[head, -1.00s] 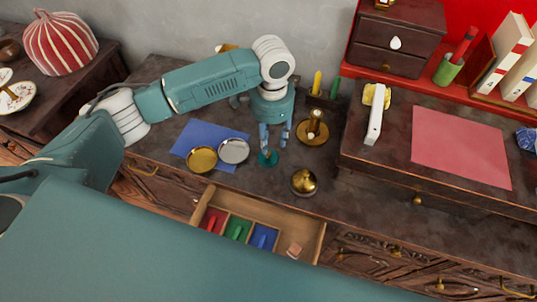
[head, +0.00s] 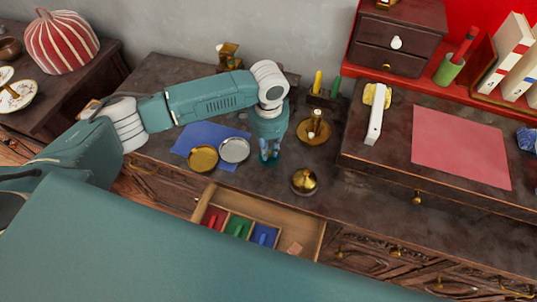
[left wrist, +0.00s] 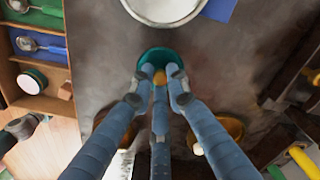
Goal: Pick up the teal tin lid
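The teal tin lid (left wrist: 160,54) is a round disc with a small gold knob, lying on the dark tabletop. My left gripper (left wrist: 161,74) is right over it, pointing down. In the left wrist view its fingertips are drawn in close on both sides of the knob and appear to touch it. In the head view the left gripper (head: 269,157) hides most of the lid.
A silver lid (head: 234,150) and a gold lid (head: 203,159) lie by a blue sheet (head: 205,134), just left. A brass dish (head: 312,139) with a post and a round brass pot (head: 304,180) stand to the right. An open drawer (head: 313,240) is in front.

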